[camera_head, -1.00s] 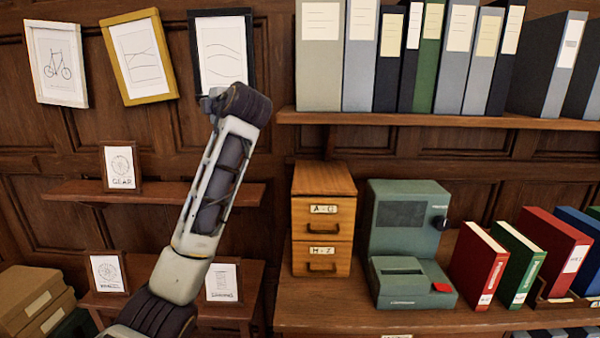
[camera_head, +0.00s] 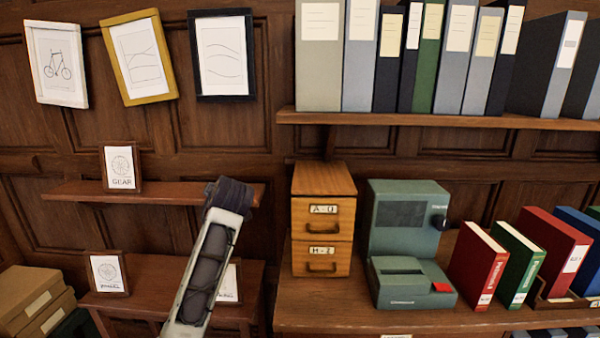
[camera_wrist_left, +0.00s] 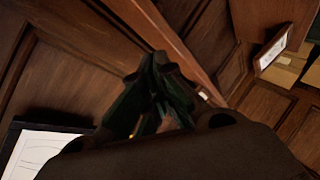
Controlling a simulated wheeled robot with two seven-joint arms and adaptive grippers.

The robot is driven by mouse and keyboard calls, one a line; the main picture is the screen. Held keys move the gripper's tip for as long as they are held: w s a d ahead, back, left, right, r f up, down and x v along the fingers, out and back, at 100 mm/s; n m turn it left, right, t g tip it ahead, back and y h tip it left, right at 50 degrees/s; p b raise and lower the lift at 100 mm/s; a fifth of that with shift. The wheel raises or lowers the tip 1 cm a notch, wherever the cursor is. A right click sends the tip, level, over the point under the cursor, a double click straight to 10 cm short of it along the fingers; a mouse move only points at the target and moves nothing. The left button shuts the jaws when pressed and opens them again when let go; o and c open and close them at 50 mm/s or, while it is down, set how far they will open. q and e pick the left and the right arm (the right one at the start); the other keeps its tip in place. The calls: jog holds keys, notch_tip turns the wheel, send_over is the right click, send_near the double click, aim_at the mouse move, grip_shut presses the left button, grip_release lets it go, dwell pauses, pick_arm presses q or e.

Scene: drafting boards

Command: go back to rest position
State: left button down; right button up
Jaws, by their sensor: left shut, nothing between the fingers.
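My left arm (camera_head: 207,262) rises from the bottom of the head view, its upper joint in front of the small wall shelf. The gripper on it is not seen in that view. In the left wrist view my left gripper (camera_wrist_left: 160,92) is dark and in shadow, its fingers together and nothing between them. It is in front of the wood-panelled wall. My right arm and gripper are not in any view.
A small shelf (camera_head: 90,192) and a low side table (camera_head: 150,290) are close to my arm. Two-drawer wooden box (camera_head: 322,220) and green machine (camera_head: 405,235) stand on the desk to the right. A dark-framed drawing (camera_wrist_left: 40,150) is near the gripper.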

pick_arm(q)
jog(key=s+f+m+g+h, duration=0.2)
jog(key=s+f+m, duration=0.2)
jog(key=s+f, duration=0.55)
jog(key=s+f+m+g+h, duration=0.15)
jog(key=s+f+m, duration=0.3)
jog(key=f, duration=1.05)
jog(key=s+f+m+g+h, duration=0.15)
jog(key=s+f+m, duration=0.45)
jog(key=s, duration=0.7)
jog(key=s+f+m+g+h, duration=0.1)
jog(key=s+f+m+g, duration=0.25)
jog(key=s+f, duration=0.65)
jog(key=s+a+f+g, duration=0.1)
jog(key=s+f, duration=0.1)
jog(key=f, duration=1.3)
jog(key=s+f, duration=0.2)
jog(key=f, duration=1.2)
jog(key=s+a+f, duration=0.4)
jog(key=s+f, duration=0.6)
jog(key=s+a+f+g, duration=0.1)
jog(key=s+a+f, duration=0.3)
jog(key=s+f, duration=0.5)
jog(key=shift+s+a+f+m+y+p, duration=0.25)
jog(key=shift+s+f+m+y+p, duration=0.2)
jog(key=shift+s, duration=0.55)
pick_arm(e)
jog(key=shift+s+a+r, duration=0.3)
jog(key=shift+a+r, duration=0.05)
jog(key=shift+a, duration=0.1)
